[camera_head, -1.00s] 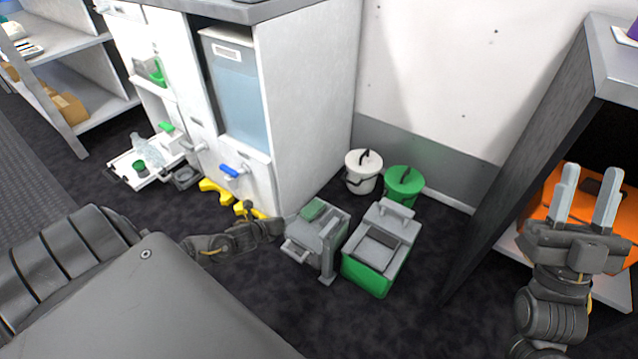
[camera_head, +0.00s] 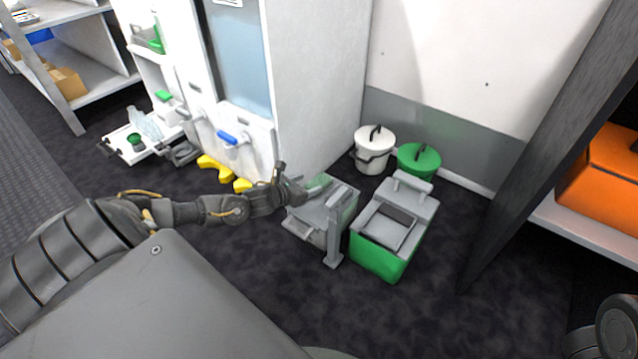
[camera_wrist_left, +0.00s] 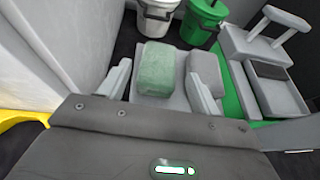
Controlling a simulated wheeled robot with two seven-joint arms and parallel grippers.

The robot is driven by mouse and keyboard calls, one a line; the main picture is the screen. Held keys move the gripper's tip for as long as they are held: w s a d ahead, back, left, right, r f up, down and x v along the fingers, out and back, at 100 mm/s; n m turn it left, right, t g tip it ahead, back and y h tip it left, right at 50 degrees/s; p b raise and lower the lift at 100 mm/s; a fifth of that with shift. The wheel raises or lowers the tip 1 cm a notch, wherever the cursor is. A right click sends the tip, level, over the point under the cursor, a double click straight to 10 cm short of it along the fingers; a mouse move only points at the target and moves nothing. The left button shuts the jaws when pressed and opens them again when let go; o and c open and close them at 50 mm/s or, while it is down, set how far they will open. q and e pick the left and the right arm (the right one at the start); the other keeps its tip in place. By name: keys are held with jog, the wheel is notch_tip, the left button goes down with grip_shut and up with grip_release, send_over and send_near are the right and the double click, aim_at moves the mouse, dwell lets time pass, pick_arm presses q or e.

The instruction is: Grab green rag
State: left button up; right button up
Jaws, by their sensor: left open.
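The green rag (camera_head: 318,183) lies on top of a grey box (camera_head: 346,192) on the floor, partly hidden by my left gripper in the head view. In the left wrist view the rag (camera_wrist_left: 157,68) is a pale green folded block between my fingers. My left gripper (camera_head: 303,190) is open, with one finger on each side of the rag and gaps still visible. My right gripper is out of view; only part of my right arm shows at the lower right edge.
A green and grey box (camera_head: 374,262) stands right beside the grey box. A white bucket (camera_head: 371,152) and a green bucket (camera_head: 418,162) stand by the wall. A white cabinet (camera_head: 310,90) is behind my left gripper; yellow pieces (camera_head: 214,168) lie at its foot.

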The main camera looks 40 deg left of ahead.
aim_at(320, 180)
pick_arm(q)
jog(key=shift+w+f, duration=0.1)
jog(key=shift+w, duration=0.2)
jog(key=b+x, duration=0.4)
jog(key=shift+w+f, duration=0.15)
jog(key=shift+f, duration=0.2)
jog(key=shift+w, duration=0.35)
jog(key=c, duration=0.8)
jog(key=shift+o, duration=0.2)
jog(key=shift+r, duration=0.1)
